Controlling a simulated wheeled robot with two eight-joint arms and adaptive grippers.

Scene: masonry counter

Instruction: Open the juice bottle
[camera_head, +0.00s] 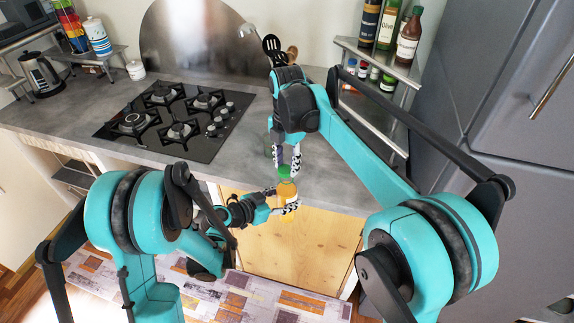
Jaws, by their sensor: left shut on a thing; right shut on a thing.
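The juice bottle (287,205) has an orange body and a green cap (284,171). It is held upright in front of the counter's front edge. My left gripper (289,204) comes in from the left and is shut on the bottle's body. My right gripper (287,165) points down from above and is shut on the green cap. The cap sits at the top of the bottle; whether it is loosened cannot be told. The fingers hide part of the bottle and the cap.
The grey counter (340,180) is clear at the right front. A black gas hob (176,122) is at left. A shelf with bottles (410,37) stands at the back right, beside a grey fridge (500,130).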

